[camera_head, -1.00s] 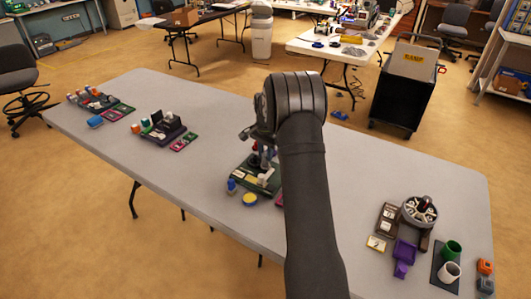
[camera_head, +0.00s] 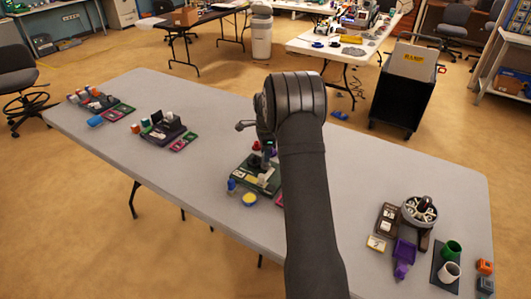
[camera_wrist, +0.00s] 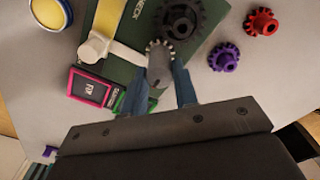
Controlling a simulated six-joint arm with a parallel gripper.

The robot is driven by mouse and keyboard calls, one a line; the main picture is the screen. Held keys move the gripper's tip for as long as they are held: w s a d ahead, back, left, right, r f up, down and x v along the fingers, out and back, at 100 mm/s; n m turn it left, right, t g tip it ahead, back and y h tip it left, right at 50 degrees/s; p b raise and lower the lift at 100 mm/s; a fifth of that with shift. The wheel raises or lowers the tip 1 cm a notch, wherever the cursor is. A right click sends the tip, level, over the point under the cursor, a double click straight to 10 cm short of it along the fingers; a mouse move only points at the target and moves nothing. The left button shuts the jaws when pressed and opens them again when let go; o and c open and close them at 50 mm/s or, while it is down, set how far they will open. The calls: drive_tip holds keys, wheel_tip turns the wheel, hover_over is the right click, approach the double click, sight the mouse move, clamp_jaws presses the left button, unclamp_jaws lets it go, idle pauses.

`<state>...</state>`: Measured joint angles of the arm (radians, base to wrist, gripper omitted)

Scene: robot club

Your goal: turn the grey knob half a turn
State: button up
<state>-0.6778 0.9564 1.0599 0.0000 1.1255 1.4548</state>
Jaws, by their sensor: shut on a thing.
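The grey knob (camera_wrist: 159,66) has a ridged rim and stands on the dark green board (camera_wrist: 125,60). My gripper (camera_wrist: 161,80) is shut on the knob, with one blue-grey finger on each side of it. A dark gear (camera_wrist: 183,17) sits on the board just beyond the knob. In the head view the green board (camera_head: 246,180) lies on the grey table, under my wrist. My arm hides part of the board, and the knob cannot be made out there.
A red gear (camera_wrist: 262,22) and a purple gear (camera_wrist: 224,57) lie to the right. A yellow disc (camera_head: 249,198) is in front of the board. Bare table (camera_head: 370,165) lies right of my arm.

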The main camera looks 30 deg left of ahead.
idle(0.4)
drive_tip(key=o, duration=1)
wheel_tip(320, 180, up, 18)
drive_tip(key=shift+f, duration=0.25)
wheel_tip(320, 180, down, 18)
drive_tip(key=shift+r, duration=0.25)
drive_tip(key=shift+r, duration=0.1)
